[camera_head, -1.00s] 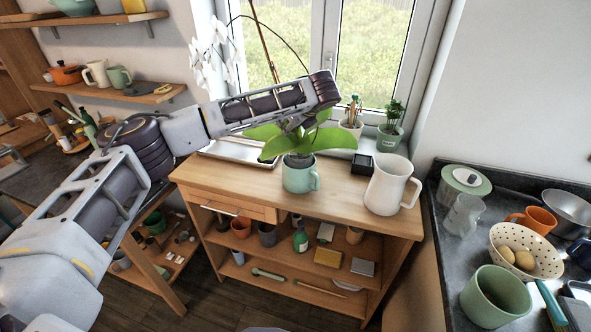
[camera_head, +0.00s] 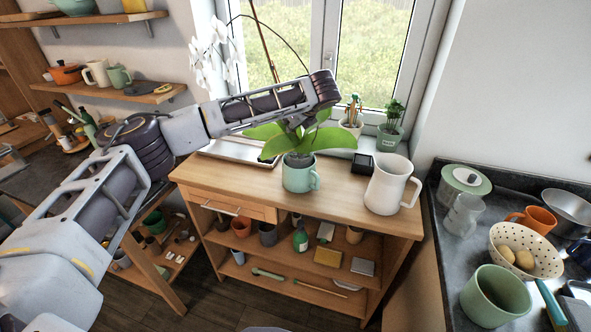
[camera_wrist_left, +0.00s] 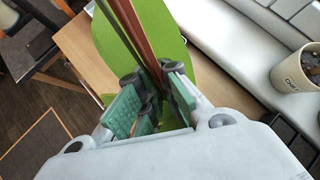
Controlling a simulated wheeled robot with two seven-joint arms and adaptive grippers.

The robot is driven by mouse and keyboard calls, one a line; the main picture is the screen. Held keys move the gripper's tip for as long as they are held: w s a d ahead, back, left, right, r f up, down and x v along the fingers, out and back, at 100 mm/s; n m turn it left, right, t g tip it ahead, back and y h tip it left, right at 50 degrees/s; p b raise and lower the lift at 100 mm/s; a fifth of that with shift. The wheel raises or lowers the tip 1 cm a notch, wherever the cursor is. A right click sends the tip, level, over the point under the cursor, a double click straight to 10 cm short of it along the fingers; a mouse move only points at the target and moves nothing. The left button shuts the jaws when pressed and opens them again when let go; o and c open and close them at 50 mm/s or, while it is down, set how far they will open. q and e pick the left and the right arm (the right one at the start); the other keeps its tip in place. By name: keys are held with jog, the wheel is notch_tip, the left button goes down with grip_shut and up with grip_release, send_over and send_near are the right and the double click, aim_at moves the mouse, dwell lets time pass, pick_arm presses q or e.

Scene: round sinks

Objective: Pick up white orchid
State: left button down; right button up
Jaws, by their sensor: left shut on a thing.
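The white orchid has white blossoms (camera_head: 212,62) at the upper left, a thin arching stem and broad green leaves (camera_head: 330,137). It grows in a mint-green mug-like pot (camera_head: 299,174) with a handle on its right. The pot is upright on the wooden cabinet top (camera_head: 345,200). My left gripper (camera_head: 292,127) is just above the pot among the leaves. In the left wrist view its green-padded fingers (camera_wrist_left: 151,100) are closed around the stems (camera_wrist_left: 140,35) near their base, with leaves (camera_wrist_left: 185,65) around them. My right gripper is not in view.
A white pitcher (camera_head: 389,186) stands right of the orchid, with a small black box (camera_head: 361,164) behind. Two small potted plants stand by the window, one with a green pot (camera_head: 388,138). A metal tray (camera_head: 240,151) lies behind on the left.

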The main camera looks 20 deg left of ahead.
pick_arm(q)
jog(key=shift+r, duration=0.15)
notch_tip(320, 180, up, 18)
dwell(0.9)
dwell(0.6)
